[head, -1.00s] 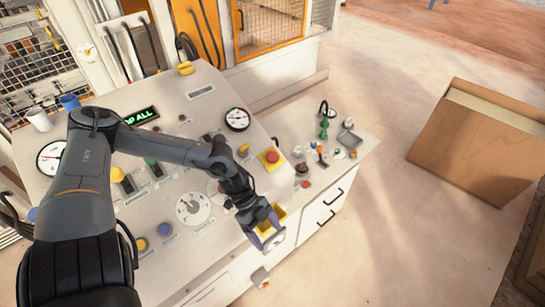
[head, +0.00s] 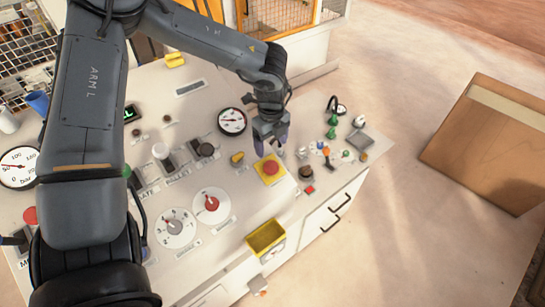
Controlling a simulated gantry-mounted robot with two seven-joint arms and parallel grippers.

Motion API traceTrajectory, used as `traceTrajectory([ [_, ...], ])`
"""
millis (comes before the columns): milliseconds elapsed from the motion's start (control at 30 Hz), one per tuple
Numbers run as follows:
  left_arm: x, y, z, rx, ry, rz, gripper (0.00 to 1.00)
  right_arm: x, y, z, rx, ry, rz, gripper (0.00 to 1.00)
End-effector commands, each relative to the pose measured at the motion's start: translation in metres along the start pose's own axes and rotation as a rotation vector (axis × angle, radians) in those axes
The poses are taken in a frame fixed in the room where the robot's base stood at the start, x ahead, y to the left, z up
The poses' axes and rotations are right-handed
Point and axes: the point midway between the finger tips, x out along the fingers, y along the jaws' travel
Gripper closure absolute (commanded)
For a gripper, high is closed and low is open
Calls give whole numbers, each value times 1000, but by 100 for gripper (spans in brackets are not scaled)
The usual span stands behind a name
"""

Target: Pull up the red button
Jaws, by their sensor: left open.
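The red button (head: 270,168) is a round red knob on a yellow square base, at the right side of the sloped control panel (head: 222,260). My left gripper (head: 271,150) points down just behind the button in the head view, with its fingers apart and nothing seen between them. The fingertips look close to the yellow base's far edge. I cannot tell whether they touch it. The button itself is uncovered. My right gripper does not show.
A gauge (head: 232,121) and a yellow knob (head: 237,158) sit left of the button. A yellow tray (head: 266,237) is in front of it. Small coloured controls and a green fitting (head: 331,133) stand on the ledge to the right. A brown box (head: 490,145) is on the floor.

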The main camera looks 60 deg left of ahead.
Motion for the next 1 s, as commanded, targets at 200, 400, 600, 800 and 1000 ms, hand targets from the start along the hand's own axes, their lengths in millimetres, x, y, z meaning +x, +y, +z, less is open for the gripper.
traceTrajectory([
  [200, 34, 2, 1, -1, 0, 7, 21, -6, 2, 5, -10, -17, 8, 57],
  [400, 63, 2, 1, -2, -1, 4, 21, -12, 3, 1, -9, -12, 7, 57],
  [600, 83, 1, 0, -1, 0, 2, 21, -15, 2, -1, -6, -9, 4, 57],
  [800, 92, 1, 0, -1, 1, 1, 21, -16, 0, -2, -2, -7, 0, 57],
  [1000, 93, 0, 0, -1, 0, -1, 21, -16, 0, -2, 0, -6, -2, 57],
])
